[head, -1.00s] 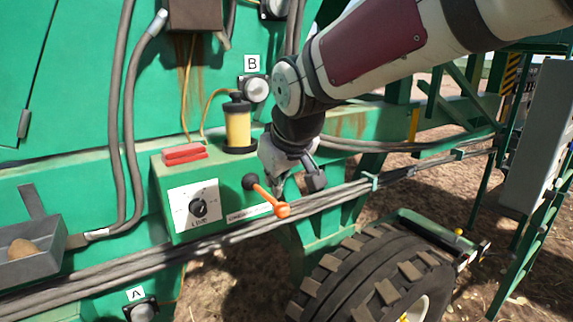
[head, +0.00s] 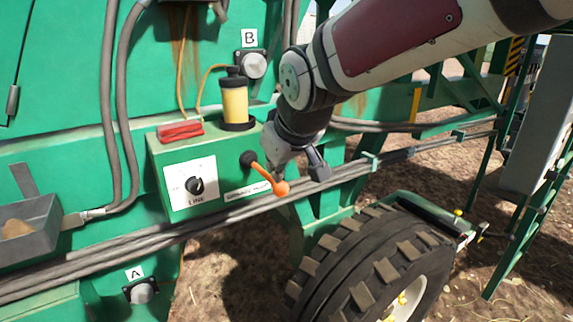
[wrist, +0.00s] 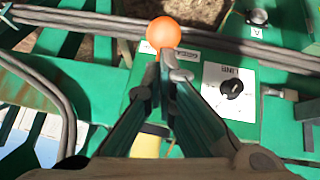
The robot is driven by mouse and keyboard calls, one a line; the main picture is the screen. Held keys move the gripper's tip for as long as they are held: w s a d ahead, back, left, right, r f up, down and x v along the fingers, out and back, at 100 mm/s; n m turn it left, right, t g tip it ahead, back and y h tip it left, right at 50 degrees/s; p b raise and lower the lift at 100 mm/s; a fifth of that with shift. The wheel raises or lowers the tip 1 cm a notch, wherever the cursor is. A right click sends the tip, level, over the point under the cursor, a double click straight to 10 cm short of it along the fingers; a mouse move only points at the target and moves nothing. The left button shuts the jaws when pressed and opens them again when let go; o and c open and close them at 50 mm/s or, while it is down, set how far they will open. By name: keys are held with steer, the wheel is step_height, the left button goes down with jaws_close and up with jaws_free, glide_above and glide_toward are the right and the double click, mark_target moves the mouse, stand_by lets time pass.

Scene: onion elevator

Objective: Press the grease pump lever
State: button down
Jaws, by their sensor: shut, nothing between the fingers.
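The grease pump lever (head: 269,178) is an orange rod with a round orange knob, set on a black pivot on the green box's front. It slants down to the right. My gripper (head: 275,176) is shut and empty, its tips right by the knob. In the wrist view the orange knob (wrist: 163,33) sits just beyond the closed fingertips (wrist: 166,55). I cannot tell whether they touch. The fingers hide most of the rod there. The grease pump (head: 235,100), a yellow cylinder with a black cap, stands on top of the box.
The green box (head: 205,150) carries a black dial (head: 194,186) and a red block (head: 180,132). Grey hoses (head: 90,253) run below the lever. A large tyre (head: 370,260) is at the lower right. A grey tray (head: 28,230) is at the left.

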mark_target(281, 187)
steer(key=shift+s+d+f+t+y+b, duration=0.15)
steer(key=shift+f+t+b, duration=0.2)
steer(key=shift+f+b, duration=0.5)
steer(key=shift+f+t+y+b, duration=0.25)
steer(key=shift+f+b, duration=0.3)
steer(key=shift+b, duration=0.5)
steer(key=shift+s+d+f+t+y+b, duration=0.1)
steer(key=shift+f+t+b, duration=0.3)
steer(key=shift+f+b, duration=0.45)
steer(key=shift+a+f+b, duration=0.1)
steer(key=shift+f+b, duration=1.45)
steer(key=shift+b, duration=0.15)
